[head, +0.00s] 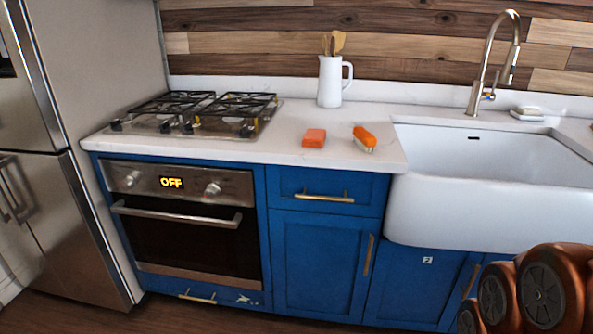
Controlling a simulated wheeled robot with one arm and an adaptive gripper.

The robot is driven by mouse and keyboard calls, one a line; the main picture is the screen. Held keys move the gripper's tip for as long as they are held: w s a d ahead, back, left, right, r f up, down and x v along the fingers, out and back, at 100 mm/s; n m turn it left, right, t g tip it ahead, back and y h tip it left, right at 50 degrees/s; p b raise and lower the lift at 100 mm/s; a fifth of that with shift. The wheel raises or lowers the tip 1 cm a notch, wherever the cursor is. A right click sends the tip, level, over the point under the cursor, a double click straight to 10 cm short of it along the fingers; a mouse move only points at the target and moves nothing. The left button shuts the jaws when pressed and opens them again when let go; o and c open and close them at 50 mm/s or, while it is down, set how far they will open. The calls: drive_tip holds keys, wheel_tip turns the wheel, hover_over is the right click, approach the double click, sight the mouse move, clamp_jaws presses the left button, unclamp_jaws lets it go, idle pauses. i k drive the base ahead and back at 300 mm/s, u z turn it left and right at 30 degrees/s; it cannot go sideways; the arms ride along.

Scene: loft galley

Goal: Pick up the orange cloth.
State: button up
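A small folded orange cloth (314,138) lies flat on the white countertop (285,150), near its front edge and between the stove and the sink. To its right, apart from it, lies an orange brush (364,138) with a pale underside. My gripper is not in view; only copper-coloured links of my arm show at the lower right.
A white pitcher (330,82) with wooden utensils stands behind the cloth. A gas cooktop (195,113) is at left, and a white sink (490,200) with a tall faucet (487,62) at right. A steel fridge (100,120) stands far left. Counter around the cloth is clear.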

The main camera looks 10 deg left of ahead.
sight(314, 137)
drive_tip(key=u, duration=0.05)
drive_tip(key=i, duration=0.9)
drive_tip(key=u, duration=1)
drive_tip(key=i, duration=0.8)
drive_tip(key=u, duration=0.8)
